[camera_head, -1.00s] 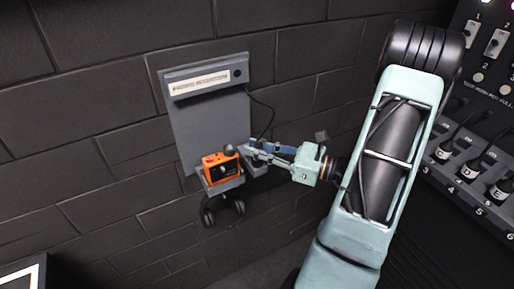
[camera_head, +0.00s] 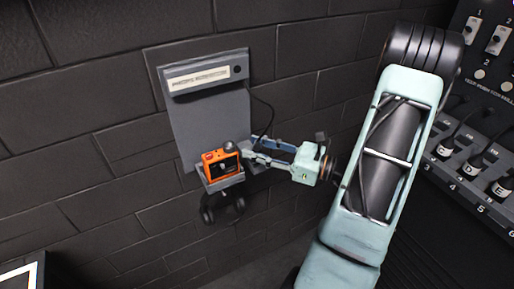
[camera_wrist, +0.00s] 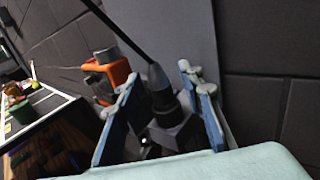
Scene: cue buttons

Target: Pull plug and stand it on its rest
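The dark plug (camera_wrist: 160,88) has a grey sleeve and a black cable from its top. In the wrist view it stands between my two blue fingers, with a gap on either side. Its lower end meets a small grey block (camera_wrist: 178,132), the apparent rest; I cannot tell how deep it sits. My gripper (camera_head: 252,155) is open around the plug, beside the orange box (camera_head: 220,164); it also shows in the wrist view (camera_wrist: 158,84). The orange box sits on a small shelf and appears left of the fingers in the wrist view (camera_wrist: 110,75). In the head view the plug is mostly hidden.
A grey wall panel (camera_head: 195,120) with a labelled top bar (camera_head: 205,76) is behind. The cable (camera_head: 266,105) loops down from it. Dark headphones (camera_head: 222,207) hang under the shelf. A switch and plug console (camera_head: 485,150) stands at the right. Open floor lies below.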

